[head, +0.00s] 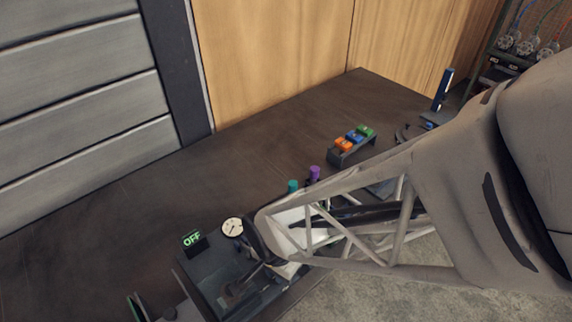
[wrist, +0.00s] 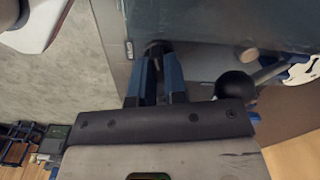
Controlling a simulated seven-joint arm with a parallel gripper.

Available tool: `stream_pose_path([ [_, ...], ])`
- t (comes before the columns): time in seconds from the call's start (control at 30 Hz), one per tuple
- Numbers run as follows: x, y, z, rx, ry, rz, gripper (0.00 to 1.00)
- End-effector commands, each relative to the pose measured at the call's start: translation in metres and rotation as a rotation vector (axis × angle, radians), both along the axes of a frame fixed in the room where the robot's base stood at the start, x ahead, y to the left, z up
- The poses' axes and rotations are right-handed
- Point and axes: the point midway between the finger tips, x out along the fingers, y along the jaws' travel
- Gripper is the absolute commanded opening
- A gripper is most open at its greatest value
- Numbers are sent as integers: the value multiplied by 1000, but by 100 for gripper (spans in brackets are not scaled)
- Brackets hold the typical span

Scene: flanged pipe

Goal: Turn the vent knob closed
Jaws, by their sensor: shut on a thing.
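A small dark knob (wrist: 157,46), which looks like the vent knob, sits at the edge of a grey-blue panel face in the wrist view. My gripper (wrist: 158,60) has its two blue-and-black fingers closed in around this knob, with the tips touching it. The knob is partly hidden by the fingers, and I cannot tell its turned angle. In the head view my arm covers most of the area around the gripper. There, a dark box (head: 205,280) stands under the arm's end, with a round white gauge (head: 232,227) and a green lit OFF sign (head: 193,239) beside it.
A lever with a black ball (wrist: 236,86) is close to the right of my fingers in the wrist view. A rack of coloured blocks (head: 354,143), a teal peg (head: 293,186) and a purple peg (head: 314,173) stand farther back. The dark tabletop (head: 110,215) is clear at left.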

Motion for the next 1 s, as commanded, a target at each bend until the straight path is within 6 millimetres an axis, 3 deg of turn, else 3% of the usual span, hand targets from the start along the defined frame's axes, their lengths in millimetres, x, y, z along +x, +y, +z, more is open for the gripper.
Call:
stream_pose_path([
  [0.4, 0, 0, 0, 1, -1, -11, 0],
  [0.43, 0, 0, 0, 1, -1, -11, 14],
  [0.6, 0, 0, 0, 0, 0, -10, 38],
  [1.0, 0, 0, 4, 1, -1, -10, 38],
])
